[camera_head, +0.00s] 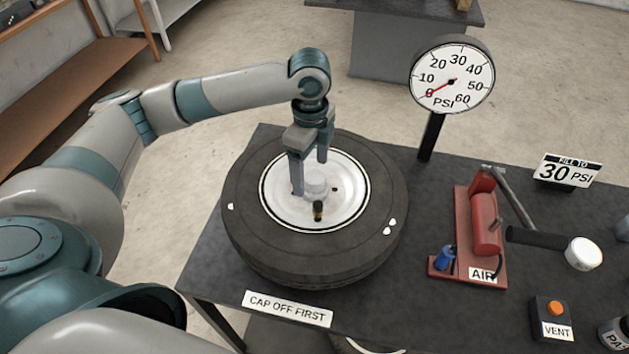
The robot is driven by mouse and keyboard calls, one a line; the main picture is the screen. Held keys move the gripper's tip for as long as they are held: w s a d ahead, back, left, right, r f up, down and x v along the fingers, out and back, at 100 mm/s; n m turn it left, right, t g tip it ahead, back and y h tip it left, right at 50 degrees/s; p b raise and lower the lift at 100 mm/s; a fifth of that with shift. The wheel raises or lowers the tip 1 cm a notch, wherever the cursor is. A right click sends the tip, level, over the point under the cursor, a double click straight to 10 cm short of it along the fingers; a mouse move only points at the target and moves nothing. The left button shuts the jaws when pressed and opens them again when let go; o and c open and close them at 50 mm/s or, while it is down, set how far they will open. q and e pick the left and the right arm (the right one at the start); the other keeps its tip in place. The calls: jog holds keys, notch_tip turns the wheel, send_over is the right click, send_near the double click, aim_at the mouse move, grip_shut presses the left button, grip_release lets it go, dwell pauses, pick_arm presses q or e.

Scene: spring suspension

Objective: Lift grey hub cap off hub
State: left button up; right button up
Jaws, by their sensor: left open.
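A black tyre (255,239) with a white wheel rim (341,213) lies flat on the dark table. The light grey hub cap (316,186) sits at the middle of the wheel. A dark valve stem with a brassy part (318,211) stands just in front of it. My left gripper (310,183) points down over the wheel, open, with its fingers on either side of the hub cap. One finger is partly behind the cap's area, and I cannot tell whether either finger touches it. My right gripper is not in view.
A pressure gauge (452,74) on a post reads near 0. A red air pump (484,222) with a black handle stands right of the tyre. A vent button box (553,317) and a "30 PSI" sign (567,171) are further right. A "CAP OFF FIRST" label (287,308) lies in front.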

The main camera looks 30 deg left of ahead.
aim_at(314, 176)
pick_arm(q)
jog(key=shift+f, duration=0.1)
jog(key=shift+f+p, duration=0.25)
jog(key=shift+p, duration=0.1)
jog(key=f, duration=0.1)
jog(key=f+p, duration=0.2)
jog(key=f, duration=0.1)
jog(key=shift+w+d, duration=0.2)
jog(key=shift+w, duration=0.15)
jog(key=shift+f, duration=0.25)
jog(key=shift+c, duration=0.6)
jog(key=c, duration=1)
